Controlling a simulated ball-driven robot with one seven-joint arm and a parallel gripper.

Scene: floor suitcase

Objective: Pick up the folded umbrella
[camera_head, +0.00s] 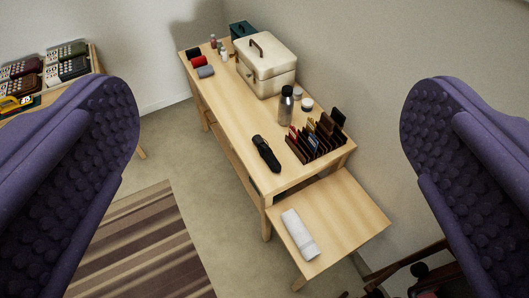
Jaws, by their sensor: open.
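The folded umbrella (266,153) is black and slim. It lies on the wooden table near its front edge, left of a brown slotted rack. My gripper (270,125) is open, with one purple studded finger at the left and one at the right of the picture. Nothing is between the fingers up close. The umbrella shows in the gap between them, further off and lower down, not touched.
The slotted rack (316,138), a steel bottle (286,106) and a cream case (266,66) stand right of and behind the umbrella. A lower shelf (340,215) holds a white folded cloth (300,234). A striped rug (140,245) lies on the floor. Walls stand behind.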

